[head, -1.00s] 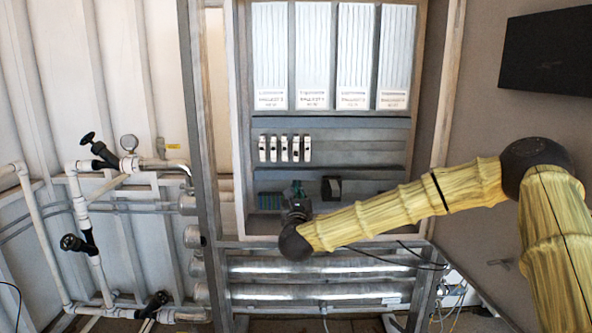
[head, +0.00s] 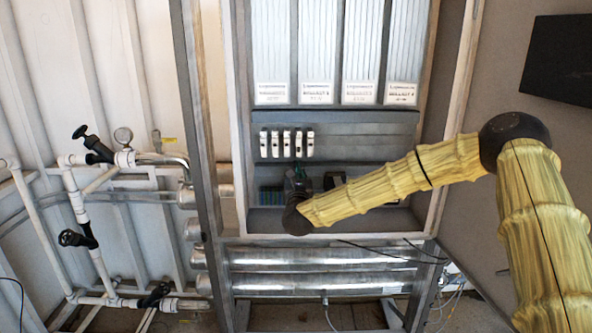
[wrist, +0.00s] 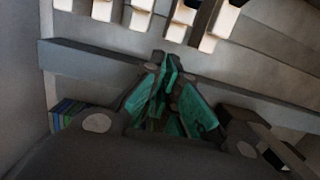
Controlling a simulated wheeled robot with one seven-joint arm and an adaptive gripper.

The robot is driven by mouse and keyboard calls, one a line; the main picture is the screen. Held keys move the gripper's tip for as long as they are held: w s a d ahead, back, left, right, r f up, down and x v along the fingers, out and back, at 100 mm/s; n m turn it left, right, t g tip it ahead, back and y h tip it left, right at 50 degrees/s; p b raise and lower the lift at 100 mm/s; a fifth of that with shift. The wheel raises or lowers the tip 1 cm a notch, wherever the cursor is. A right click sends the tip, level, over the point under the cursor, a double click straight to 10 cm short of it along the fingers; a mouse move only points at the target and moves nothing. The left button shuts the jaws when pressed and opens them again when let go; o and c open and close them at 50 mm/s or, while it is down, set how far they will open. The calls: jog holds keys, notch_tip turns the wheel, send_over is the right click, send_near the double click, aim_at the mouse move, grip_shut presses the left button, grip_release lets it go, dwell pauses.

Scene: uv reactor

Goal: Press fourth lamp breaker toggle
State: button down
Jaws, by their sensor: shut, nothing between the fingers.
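A row of several white lamp breakers sits on the panel inside the open cabinet. The fourth lamp breaker (head: 298,144) from the left shows in the head view, and it also shows at the top of the wrist view (wrist: 179,24). Its toggle is too small to read. My gripper (head: 297,174) is just below that breaker in the head view. In the wrist view my gripper (wrist: 167,62) has dark fingers with green pads, tips together and empty. The tips point up towards the fourth breaker, with a visible gap below it in the picture.
Ballast units (head: 317,50) hang above the breakers. A grey rail (wrist: 120,65) crosses below them. A green and blue terminal block (wrist: 68,115) is at lower left and a black box (head: 334,181) at lower right. The cabinet's frame (head: 204,150) borders the left.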

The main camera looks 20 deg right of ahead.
aim_at(299, 150)
jog(key=s+r+p, duration=0.1)
jog(key=r, duration=0.1)
jog(key=s+r+p, duration=0.1)
jog(key=p, duration=0.1)
jog(key=shift+s+a+r, duration=0.1)
jog(key=shift+s+r, duration=0.1)
jog(key=shift+r, duration=0.15)
jog(key=shift+f, duration=0.15)
jog(key=shift+w, duration=0.1)
jog(key=shift+a+g, duration=0.2)
jog(key=shift+g, duration=0.1)
